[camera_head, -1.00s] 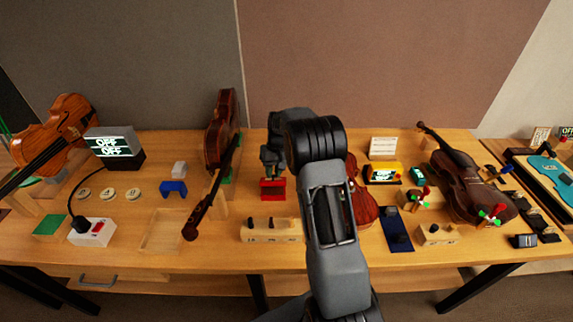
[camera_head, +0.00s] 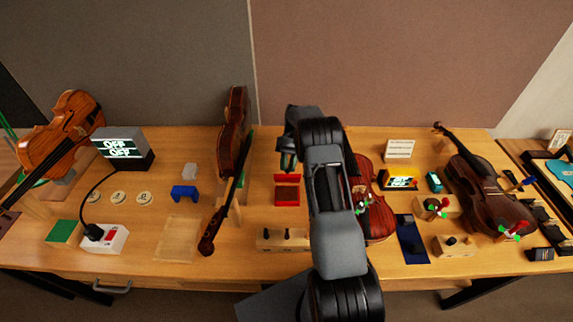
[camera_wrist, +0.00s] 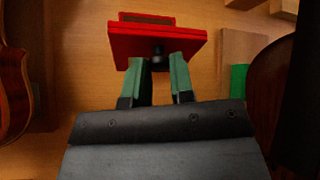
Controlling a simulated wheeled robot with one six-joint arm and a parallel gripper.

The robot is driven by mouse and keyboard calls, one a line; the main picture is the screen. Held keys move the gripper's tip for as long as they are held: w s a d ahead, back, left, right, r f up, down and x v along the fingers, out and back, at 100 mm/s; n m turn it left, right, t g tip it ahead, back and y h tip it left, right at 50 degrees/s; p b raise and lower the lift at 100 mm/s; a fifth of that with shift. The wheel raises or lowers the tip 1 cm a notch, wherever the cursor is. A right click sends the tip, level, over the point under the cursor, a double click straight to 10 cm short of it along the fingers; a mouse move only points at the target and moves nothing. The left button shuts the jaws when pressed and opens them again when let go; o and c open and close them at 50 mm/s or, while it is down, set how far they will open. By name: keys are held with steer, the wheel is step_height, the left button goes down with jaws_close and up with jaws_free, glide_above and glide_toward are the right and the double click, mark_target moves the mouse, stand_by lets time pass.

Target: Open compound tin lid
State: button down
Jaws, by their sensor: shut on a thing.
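The red compound tin (camera_head: 288,202) stands on the bench near the middle, just left of my arm. Its red lid (camera_head: 288,179) is tilted up at the back, and the darker inside shows in front of it. In the wrist view the lid (camera_wrist: 180,42) is a flat red plate with a small black knob, and a bit of red tin (camera_wrist: 147,18) shows beyond it. My gripper (camera_head: 287,166) is just above and behind the lid. In the wrist view its green fingertips (camera_wrist: 160,66) are shut on the knob.
A wooden block with dark pegs (camera_head: 283,240) lies in front of the tin. A violin on its side (camera_head: 232,140) stands to the left. Another violin (camera_head: 372,205) lies right of my arm, partly hidden by it. Bare bench shows around the tin.

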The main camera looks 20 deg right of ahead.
steer(key=shift+w+d+f+g+y, duration=0.2)
steer(key=shift+w+g+y, duration=0.1)
steer(key=shift+w+g, duration=0.2)
stand_by(0.3)
steer(key=c, duration=1)
jaws_free()
steer(key=shift+r, duration=0.15)
